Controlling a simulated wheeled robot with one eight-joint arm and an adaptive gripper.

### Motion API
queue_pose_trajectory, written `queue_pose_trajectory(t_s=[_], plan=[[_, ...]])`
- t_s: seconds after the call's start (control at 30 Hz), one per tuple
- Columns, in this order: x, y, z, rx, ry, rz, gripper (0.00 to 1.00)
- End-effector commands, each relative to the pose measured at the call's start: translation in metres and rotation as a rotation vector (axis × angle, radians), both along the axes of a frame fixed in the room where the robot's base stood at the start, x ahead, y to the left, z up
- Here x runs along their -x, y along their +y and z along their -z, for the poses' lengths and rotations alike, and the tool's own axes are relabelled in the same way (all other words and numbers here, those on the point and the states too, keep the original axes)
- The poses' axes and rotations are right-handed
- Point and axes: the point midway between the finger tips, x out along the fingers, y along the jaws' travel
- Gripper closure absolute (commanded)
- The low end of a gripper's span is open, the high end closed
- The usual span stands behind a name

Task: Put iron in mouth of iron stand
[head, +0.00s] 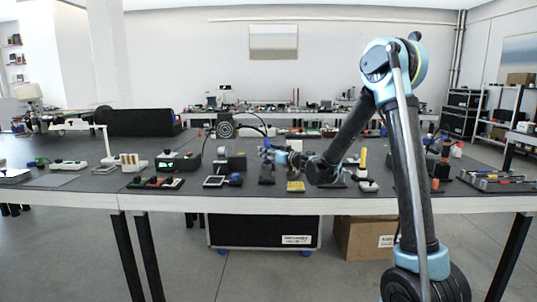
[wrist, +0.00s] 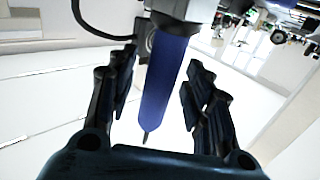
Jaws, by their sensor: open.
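In the wrist view a dark blue, pen-like iron (wrist: 167,75) runs between the two fingers of my gripper (wrist: 160,62). Its thin dark tip points toward the palm and its thick end is at the top of the picture. The fingers are open, with a gap visible on both sides of the iron. In the head view my gripper (head: 270,149) is low over the middle of the table, and the iron is too small to make out there. I cannot clearly identify the iron stand or its mouth; my gripper may hide part of it.
A black station with a green display (head: 178,162) stands left of my gripper. A round fan-like device (head: 225,129) is behind. A yellow block (head: 295,186) and small trays lie near the table's front edge (head: 250,204). A tool tray (head: 495,180) is at far right.

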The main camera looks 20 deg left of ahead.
Motion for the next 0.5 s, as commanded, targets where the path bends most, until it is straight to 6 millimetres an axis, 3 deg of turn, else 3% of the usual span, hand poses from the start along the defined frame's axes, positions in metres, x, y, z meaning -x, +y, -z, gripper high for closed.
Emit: queue_pose_trajectory(t_s=[0.27, 0.5], plan=[[0.007, -0.013, 0.000, 0.000, 0.000, 0.001, 0.54], [0.030, -0.051, 0.001, 0.000, 0.000, 0.002, 0.54]])
